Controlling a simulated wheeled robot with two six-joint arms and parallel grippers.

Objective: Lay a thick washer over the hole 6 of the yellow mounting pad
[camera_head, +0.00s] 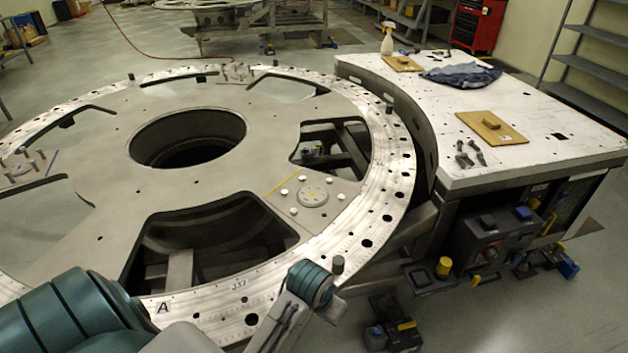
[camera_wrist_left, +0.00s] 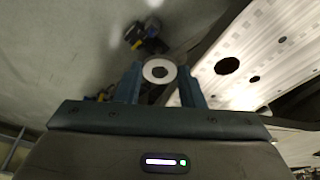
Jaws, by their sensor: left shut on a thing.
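My left gripper (camera_wrist_left: 160,78) is shut on a thick washer (camera_wrist_left: 159,64), a pale ring with a dark centre hole, held between the two fingertips in the left wrist view. In the head view my left arm reaches across the lower edge; its fingers and the washer do not show there clearly. The yellow mounting pad (camera_head: 327,218) lies on the big turret plate, right of centre, marked by a yellow line. It bears a round grey disc (camera_head: 313,194) with several small pale round pieces around it. The hole numbers are too small to read. My right gripper is not in view.
The round turret plate (camera_head: 215,165) has large cut-outs and a holed rim. A short dark post (camera_head: 337,264) stands on the rim near my left wrist. At right, a white table (camera_head: 545,115) bears wooden blocks, bolts, a blue cloth (camera_head: 461,75) and a spray bottle (camera_head: 387,40).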

